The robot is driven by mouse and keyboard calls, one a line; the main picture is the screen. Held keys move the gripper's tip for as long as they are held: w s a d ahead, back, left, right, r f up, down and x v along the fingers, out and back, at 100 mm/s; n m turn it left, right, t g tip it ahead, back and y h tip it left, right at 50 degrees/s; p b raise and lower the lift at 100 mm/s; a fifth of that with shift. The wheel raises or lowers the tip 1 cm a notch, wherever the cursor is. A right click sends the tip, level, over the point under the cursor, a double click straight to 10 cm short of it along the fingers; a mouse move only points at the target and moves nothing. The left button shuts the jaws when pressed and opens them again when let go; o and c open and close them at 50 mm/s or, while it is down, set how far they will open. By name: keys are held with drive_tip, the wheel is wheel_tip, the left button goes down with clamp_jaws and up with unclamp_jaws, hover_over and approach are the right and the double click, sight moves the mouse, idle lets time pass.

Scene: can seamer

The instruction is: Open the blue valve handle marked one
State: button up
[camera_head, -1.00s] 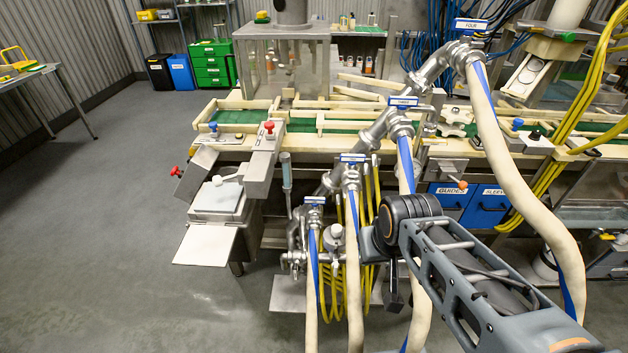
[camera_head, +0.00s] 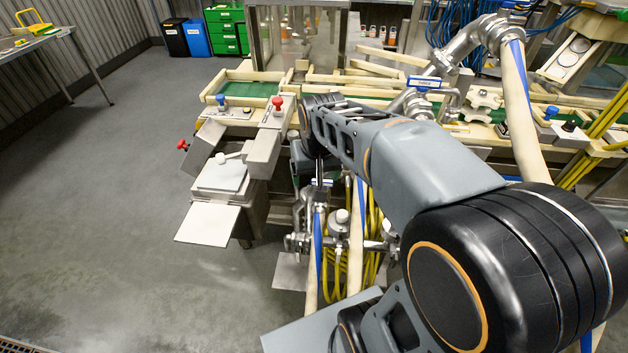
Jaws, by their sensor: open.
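Valve one stands at the left end of the slanted steel manifold; its lower pipework (camera_head: 312,203) shows above a cream hose with a blue stripe. Its blue handle is mostly hidden behind my arm's end, so I cannot tell its angle. My gripper (camera_head: 319,178) points down just above this valve, small, dark and largely covered by my wrist. Its jaws are open, and I cannot tell whether they touch the handle. Valve two's handle is hidden behind my arm. The blue handle of valve three (camera_head: 424,83) shows farther back to the right.
My arm links cover the right foreground. A conveyor with a green belt (camera_head: 252,89) and cream rails runs behind the valves. A steel unit with a white tray (camera_head: 208,223) stands left of valve one. Yellow hoses (camera_head: 371,240) hang beside the valves. The left floor is clear.

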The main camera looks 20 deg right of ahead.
drive_tip(key=shift+o, duration=1.3)
drive_tip(key=w+d+f+m+g, duration=0.1)
drive_tip(key=w+d, duration=0.2)
drive_tip(key=w, duration=0.3)
drive_tip(key=shift+w+d+m, duration=0.25)
drive_tip(key=shift+w+m, duration=0.05)
drive_tip(key=shift+w, duration=0.1)
drive_tip(key=w+d+f+m+g, duration=0.1)
drive_tip(key=w+d+f+m, duration=0.1)
drive_tip(key=w+d+f, duration=0.4)
drive_tip(key=f, duration=0.6)
drive_tip(key=w+a+f, duration=0.1)
drive_tip(key=f, duration=0.3)
drive_tip(key=shift+p, duration=0.35)
drive_tip(key=shift+w+f, duration=0.1)
drive_tip(key=shift+f, duration=0.8)
drive_tip(key=c, duration=0.8)
